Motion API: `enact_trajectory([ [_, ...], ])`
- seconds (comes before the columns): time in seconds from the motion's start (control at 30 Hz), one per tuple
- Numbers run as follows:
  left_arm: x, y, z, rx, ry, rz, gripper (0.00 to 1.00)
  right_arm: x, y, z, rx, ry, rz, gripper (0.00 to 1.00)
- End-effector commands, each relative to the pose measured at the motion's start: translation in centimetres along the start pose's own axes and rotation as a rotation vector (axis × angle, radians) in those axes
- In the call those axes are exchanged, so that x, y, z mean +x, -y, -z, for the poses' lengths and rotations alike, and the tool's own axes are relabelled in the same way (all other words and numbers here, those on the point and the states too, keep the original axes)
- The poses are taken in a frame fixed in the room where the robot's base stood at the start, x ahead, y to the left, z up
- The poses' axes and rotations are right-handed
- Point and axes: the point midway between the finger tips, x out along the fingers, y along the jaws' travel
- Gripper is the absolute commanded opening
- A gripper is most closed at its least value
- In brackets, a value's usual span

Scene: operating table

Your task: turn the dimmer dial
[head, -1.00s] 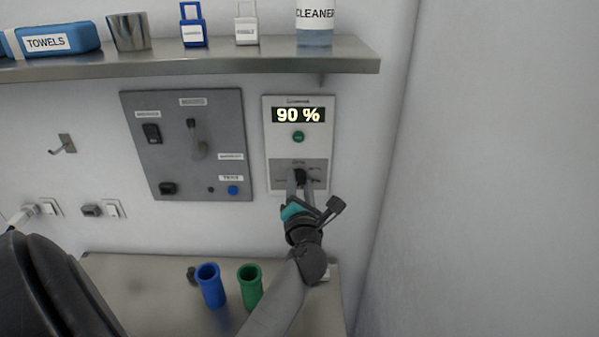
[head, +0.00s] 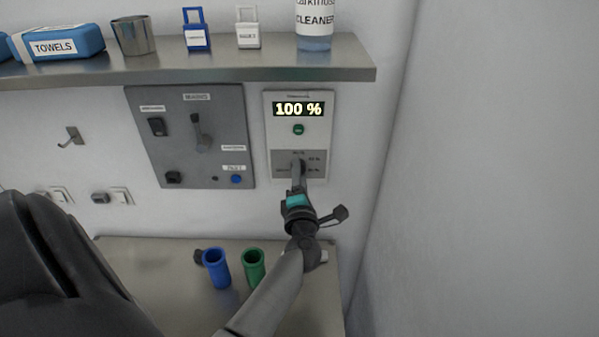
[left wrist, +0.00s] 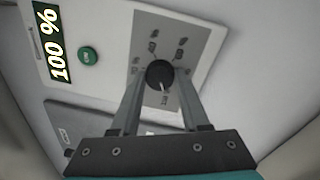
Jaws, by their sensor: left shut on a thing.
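The dimmer panel (head: 314,141) is a white plate on the wall with a lit display (head: 298,109) reading "100 %" and a round green button (head: 298,129). Its black dial (left wrist: 159,75) sits on a grey field with printed marks, and a light pointer line on it shows in the left wrist view. My left gripper (head: 298,166) reaches up from below and is shut on the dial, one finger on each side. In the head view the fingers mostly hide the dial. My right gripper is not in view.
A grey switch panel (head: 222,120) with a lever is left of the dimmer. A steel shelf (head: 200,68) with several items runs above. A blue cup (head: 217,270) and a green cup (head: 252,268) stand on the counter (head: 180,300) below. The right wall is bare.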

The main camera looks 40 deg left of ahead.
Motion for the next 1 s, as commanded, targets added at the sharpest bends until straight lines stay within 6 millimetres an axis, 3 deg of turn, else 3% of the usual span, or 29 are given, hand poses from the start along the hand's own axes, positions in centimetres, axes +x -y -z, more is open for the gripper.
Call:
enact_trajectory([
  [0.37, 0.05, -0.09, -0.03, 0.008, 0.001, -0.003, 0.0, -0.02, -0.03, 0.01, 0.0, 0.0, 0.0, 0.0],
  [0.4, 0.05, -0.09, -0.02, 0.008, 0.001, -0.003, 0.5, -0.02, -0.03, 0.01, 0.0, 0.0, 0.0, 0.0],
  [0.63, 0.03, -0.06, -0.01, 0.006, 0.0, -0.002, 0.76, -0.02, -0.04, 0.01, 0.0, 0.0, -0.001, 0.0],
  [1.0, -0.76, 0.02, 0.01, 0.005, 0.0, 0.001, 0.76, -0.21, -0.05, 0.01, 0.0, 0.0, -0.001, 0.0],
])
